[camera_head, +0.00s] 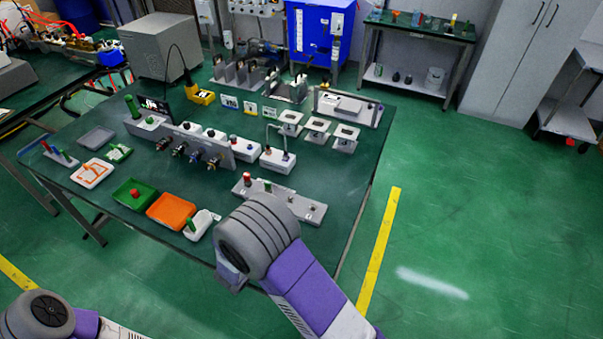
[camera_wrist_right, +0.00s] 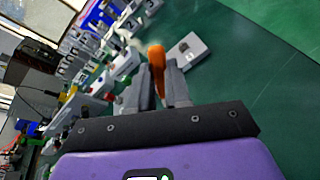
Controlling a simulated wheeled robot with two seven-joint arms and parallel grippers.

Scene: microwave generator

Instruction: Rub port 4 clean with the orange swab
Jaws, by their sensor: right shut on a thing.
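My right gripper (camera_wrist_right: 160,78) is shut on an orange thing (camera_wrist_right: 157,55), which looks like the orange swab and sticks out past the fingertips. Its tip is too small to make out. In the head view my right wrist hides this gripper and the swab near the table's front right edge. A grey upright panel (camera_head: 241,150) with several round connector ports stands mid-table, away from my right wrist.
The table (camera_head: 330,215) holds an orange tray (camera_head: 172,211), a green tray (camera_head: 135,195), and a white holder with a green piece (camera_head: 201,225) near the front. A grey strip with knobs (camera_head: 280,201) lies beside my right wrist. White stands (camera_head: 317,127) stand behind.

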